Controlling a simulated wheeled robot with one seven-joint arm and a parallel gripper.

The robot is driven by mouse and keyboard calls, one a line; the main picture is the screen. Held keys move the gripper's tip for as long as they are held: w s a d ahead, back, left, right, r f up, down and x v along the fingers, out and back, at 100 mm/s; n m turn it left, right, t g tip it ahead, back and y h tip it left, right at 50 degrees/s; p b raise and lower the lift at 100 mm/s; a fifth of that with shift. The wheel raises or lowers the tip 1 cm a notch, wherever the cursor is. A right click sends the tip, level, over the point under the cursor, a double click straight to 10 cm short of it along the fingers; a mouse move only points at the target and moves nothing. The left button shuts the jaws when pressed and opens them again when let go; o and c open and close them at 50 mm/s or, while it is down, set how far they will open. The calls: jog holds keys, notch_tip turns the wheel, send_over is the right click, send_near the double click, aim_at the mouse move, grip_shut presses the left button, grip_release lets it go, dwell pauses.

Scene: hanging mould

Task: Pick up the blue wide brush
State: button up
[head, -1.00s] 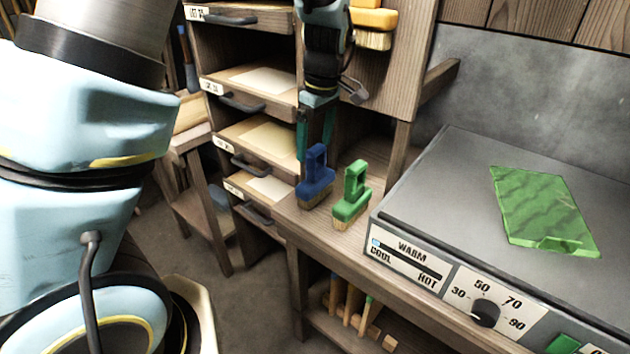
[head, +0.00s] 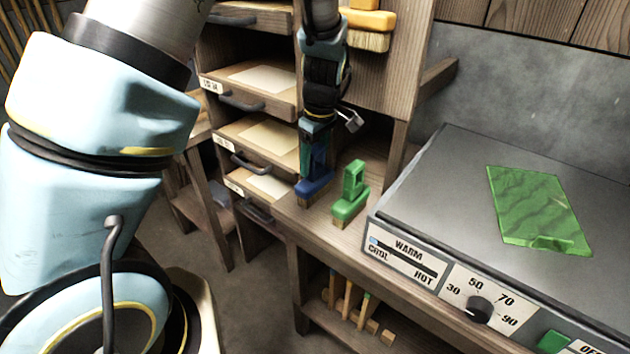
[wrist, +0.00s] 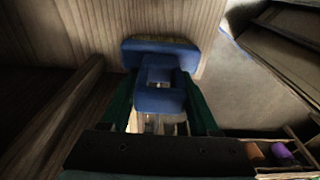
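The blue wide brush (head: 313,187) stands upright, bristles down, on the wooden bench ledge, left of the green brush (head: 351,192). My gripper (head: 313,165) has come down over it from above, and its green fingers hide much of the handle in the head view. In the wrist view the blue brush (wrist: 160,98) sits between the two fingers of my gripper (wrist: 160,85), one finger on each side of the handle. The fingers are apart and very close to the handle; contact is hard to judge.
The green brush stands close on the right. A grey warming plate (head: 450,165) with a green sheet (head: 538,210) lies further right. Open drawers (head: 255,135) are close on the left. A yellow brush (head: 368,22) hangs above, beside my arm.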

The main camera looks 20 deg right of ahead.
aim_at(314, 146)
grip_shut()
jog(key=shift+r, duration=0.1)
dwell(0.7)
jog(key=shift+r+b, duration=0.3)
jog(key=shift+r, duration=0.2)
notch_tip(314, 146, up, 2)
jog(key=shift+r+b, duration=0.1)
jog(key=shift+b, duration=0.3)
jog(key=s+a+b, duration=0.1)
jog(key=s+a, duration=0.3)
jog(key=a, duration=0.4)
jog(key=s+a+b, duration=0.2)
jog(key=s+a, duration=0.2)
jog(key=a, duration=0.3)
jog(key=shift+s+a, duration=0.35)
jog(key=shift+a, duration=0.05)
jog(key=shift+r, duration=0.1)
